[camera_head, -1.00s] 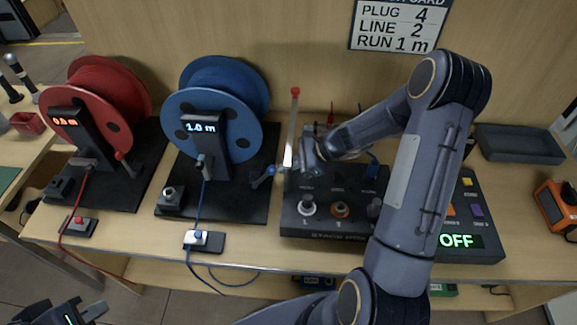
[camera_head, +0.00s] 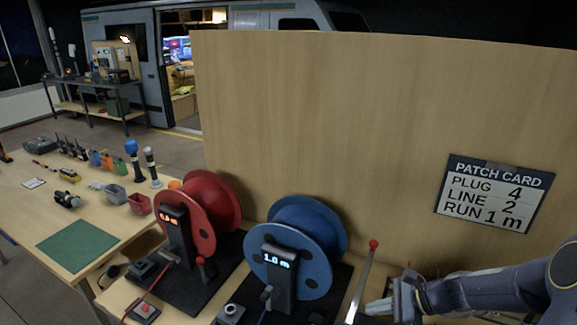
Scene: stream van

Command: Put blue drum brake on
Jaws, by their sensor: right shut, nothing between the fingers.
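The blue drum (camera_head: 318,226) stands on its dark base (camera_head: 342,283). The display post (camera_head: 280,275) in front of it reads 1.0 m. A small dark block with a light round knob (camera_head: 231,311) sits at its front left, at the bottom edge. I cannot tell which part is the brake. My right gripper (camera_head: 381,306) is shut and empty at the lower right, beside the lower part of an upright lever with a red tip (camera_head: 373,244). I cannot tell whether they touch. My left gripper is not in view.
The red drum (camera_head: 214,205) stands to the left on its own base. A wooden back panel (camera_head: 340,120) rises behind the drums and carries a patch card (camera_head: 496,193): plug 4, line 2, run 1 m. A side table with a green mat (camera_head: 77,246) is further left.

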